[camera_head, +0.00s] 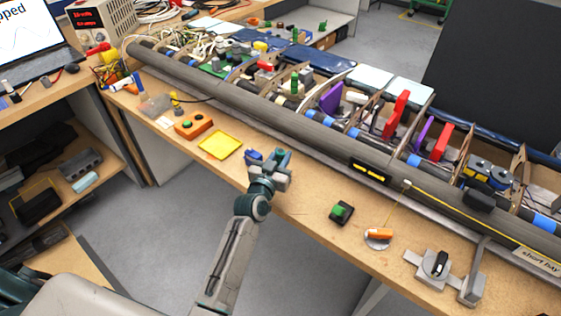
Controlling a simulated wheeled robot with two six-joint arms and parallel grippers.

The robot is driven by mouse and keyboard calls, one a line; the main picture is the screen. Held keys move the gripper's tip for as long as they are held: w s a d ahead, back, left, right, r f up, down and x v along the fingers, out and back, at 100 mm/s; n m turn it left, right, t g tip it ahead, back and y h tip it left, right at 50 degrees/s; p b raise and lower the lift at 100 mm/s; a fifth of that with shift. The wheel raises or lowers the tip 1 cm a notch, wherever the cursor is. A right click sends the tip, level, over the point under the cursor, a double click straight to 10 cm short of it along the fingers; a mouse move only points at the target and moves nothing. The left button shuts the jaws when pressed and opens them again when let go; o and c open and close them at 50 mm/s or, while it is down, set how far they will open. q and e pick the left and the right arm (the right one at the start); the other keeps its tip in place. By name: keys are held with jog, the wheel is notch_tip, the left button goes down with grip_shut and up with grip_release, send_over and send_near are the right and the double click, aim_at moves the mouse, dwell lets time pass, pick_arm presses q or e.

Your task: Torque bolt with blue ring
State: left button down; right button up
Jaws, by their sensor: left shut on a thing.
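My left gripper (276,168) is over the front part of the bench, just right of a yellow tray. It is shut on a small dark blue thing (253,155) that shows at its left side; the fingers hide much of it. The wing assembly (235,102) lies along the bench behind the gripper, apart from it. Blue bands (349,131) show along its tube, with another blue band (544,222) at the right end. I cannot make out which bolt has a blue ring. My right gripper is not in view.
The yellow tray (220,145) and an orange box with buttons (194,125) are left of the gripper. A green-topped block (342,212), an orange-handled piece (379,234) and a grey metal fixture (440,266) stand to the right. Bench between gripper and green-topped block is mostly clear.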

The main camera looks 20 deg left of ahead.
aim_at(280, 150)
pick_arm(q)
jog(key=shift+r, duration=0.1)
jog(key=shift+r, duration=0.55)
notch_tip(280, 150, up, 2)
jog(key=shift+r, duration=0.25)
jog(key=s+r+b, duration=0.1)
jog(key=s+b, duration=0.3)
jog(key=s, duration=1.2)
jog(key=shift+d, duration=0.25)
jog(key=shift+r, duration=0.1)
